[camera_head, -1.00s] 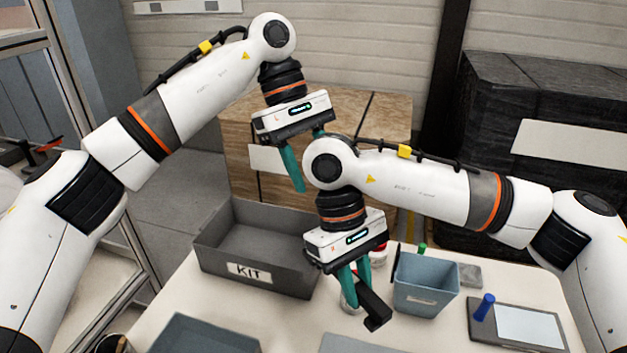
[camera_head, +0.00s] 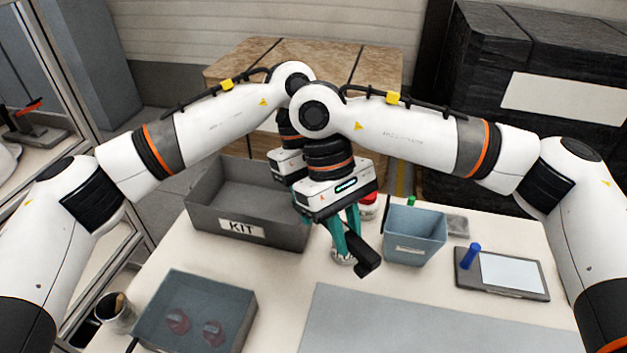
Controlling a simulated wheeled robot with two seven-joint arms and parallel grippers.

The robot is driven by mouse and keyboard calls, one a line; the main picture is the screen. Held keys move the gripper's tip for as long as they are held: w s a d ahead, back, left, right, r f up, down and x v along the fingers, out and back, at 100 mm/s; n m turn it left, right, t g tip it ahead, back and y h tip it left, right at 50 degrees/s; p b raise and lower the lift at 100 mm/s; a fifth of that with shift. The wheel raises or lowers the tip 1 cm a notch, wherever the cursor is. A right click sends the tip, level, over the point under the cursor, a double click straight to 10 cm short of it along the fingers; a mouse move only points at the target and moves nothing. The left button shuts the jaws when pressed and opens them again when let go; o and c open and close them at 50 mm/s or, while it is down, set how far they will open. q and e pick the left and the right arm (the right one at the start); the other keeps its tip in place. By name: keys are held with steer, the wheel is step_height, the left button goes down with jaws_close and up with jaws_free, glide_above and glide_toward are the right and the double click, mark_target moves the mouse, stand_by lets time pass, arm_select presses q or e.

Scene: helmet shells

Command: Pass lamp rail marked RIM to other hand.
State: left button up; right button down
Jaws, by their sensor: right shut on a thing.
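A black lamp rail (camera_head: 364,262) hangs at a tilt above the table in the middle of the head view. My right gripper (camera_head: 347,236) is shut on it, with its teal fingers around the rail's upper part. The rail's lower end sticks out toward the front right, and no RIM marking can be read on it. My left gripper (camera_head: 301,203) is close behind and to the left of the right one. The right gripper hides most of its fingers, so their opening and any touch on the rail cannot be seen.
A grey KIT bin (camera_head: 215,226) stands at the left and a blue-grey bin (camera_head: 414,250) at the right. A tray (camera_head: 150,318) with two reddish round pieces is at the front left. A grey mat (camera_head: 400,325) lies clear in front.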

arm_select(q)
steer(key=shift+f, duration=0.15)
steer(key=shift+c, duration=0.4)
steer(key=c, duration=0.9)
steer(key=shift+d, duration=0.1)
jaws_close()
arm_select(e)
steer(key=c, duration=1.2)
jaws_free()
